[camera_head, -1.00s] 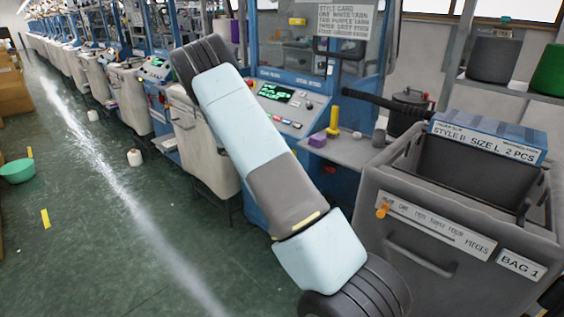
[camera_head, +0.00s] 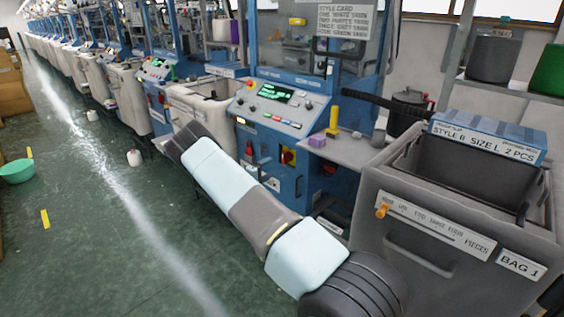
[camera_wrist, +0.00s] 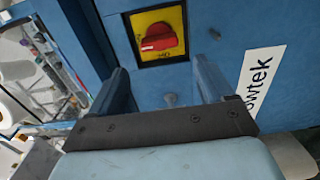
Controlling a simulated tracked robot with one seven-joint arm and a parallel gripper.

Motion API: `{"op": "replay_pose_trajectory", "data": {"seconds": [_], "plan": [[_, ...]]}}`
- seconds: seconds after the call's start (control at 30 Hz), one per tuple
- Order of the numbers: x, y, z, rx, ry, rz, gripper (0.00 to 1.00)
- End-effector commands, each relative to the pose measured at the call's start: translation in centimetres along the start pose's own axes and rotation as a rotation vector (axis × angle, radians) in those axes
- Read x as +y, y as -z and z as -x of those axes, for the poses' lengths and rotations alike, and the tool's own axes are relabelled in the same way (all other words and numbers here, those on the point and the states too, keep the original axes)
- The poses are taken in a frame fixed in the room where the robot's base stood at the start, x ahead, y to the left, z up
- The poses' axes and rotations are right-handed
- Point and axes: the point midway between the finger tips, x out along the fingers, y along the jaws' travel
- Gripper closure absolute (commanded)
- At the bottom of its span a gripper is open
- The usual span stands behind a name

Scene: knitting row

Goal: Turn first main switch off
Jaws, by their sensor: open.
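The main switch is a red rotary knob on a yellow plate, set in the blue front of the nearest knitting machine.
A grey bin marked BAG 1 (camera_head: 432,262) stands right of the machine. A row of machines runs back to the left; the green floor (camera_head: 90,240) there is mostly clear.

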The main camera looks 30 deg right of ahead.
Motion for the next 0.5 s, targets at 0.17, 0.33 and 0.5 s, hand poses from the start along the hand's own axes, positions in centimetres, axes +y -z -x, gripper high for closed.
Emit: {"op": "replay_pose_trajectory", "data": {"seconds": [0.17, 0.33, 0.5], "plan": [[0.0, -0.1, -3.3, -0.003, 0.000, -0.001, 0.19], [0.0, -0.1, -6.3, -0.002, 0.000, -0.001, 0.19], [0.0, -0.1, -9.0, -0.001, 0.001, -0.001, 0.19]]}}
